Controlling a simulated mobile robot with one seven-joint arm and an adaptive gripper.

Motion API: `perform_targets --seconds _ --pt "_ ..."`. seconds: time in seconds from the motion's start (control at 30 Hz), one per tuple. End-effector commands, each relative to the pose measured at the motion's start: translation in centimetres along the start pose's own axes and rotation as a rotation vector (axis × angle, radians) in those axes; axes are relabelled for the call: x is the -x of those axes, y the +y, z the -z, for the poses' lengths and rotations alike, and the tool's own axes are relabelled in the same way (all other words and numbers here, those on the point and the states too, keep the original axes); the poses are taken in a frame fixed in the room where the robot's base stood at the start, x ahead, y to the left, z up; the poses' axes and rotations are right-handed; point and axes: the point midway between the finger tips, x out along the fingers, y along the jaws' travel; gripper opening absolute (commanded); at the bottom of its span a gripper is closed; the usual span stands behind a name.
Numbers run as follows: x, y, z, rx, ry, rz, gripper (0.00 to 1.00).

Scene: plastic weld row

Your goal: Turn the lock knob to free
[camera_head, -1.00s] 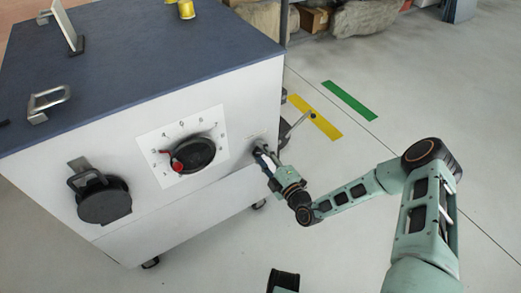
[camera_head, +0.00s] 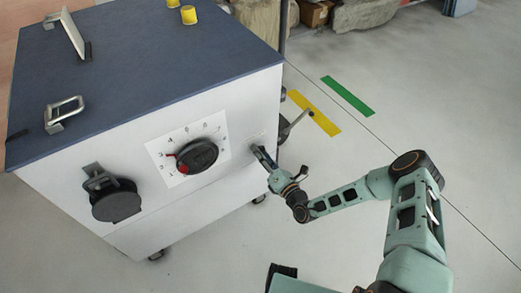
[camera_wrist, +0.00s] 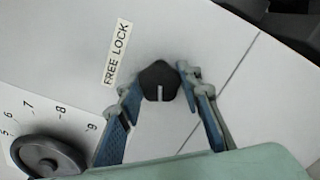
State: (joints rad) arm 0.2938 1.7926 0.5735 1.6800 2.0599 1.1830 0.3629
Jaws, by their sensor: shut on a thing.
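The lock knob (camera_wrist: 160,80) is a small dark knob with a white pointer mark on the white front panel of the machine. In the wrist view the mark points toward the bottom of the picture. A label (camera_wrist: 115,53) reading FREE LOCK, printed sideways, sits left of the knob, with FREE lower and LOCK higher. My gripper (camera_wrist: 157,81) has its blue fingers on both sides of the knob and is shut on it. In the head view my gripper (camera_head: 262,155) is at the panel's right side and hides the knob.
The machine has a large dark dial (camera_head: 199,155) with a red handle and a number scale, and a round black part (camera_head: 117,206) at left. A lever (camera_head: 296,124) sticks out near the right corner, close to my gripper.

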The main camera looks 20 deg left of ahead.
Motion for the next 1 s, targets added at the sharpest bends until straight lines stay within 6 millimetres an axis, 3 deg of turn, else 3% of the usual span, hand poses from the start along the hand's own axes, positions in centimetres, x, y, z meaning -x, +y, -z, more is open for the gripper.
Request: perform_targets --seconds 0.5,1.0 --pt "0.00 0.04 -0.20 0.340 -0.003 0.001 0.09" --pt "-0.01 -0.06 -0.14 0.406 -0.003 0.001 0.09"
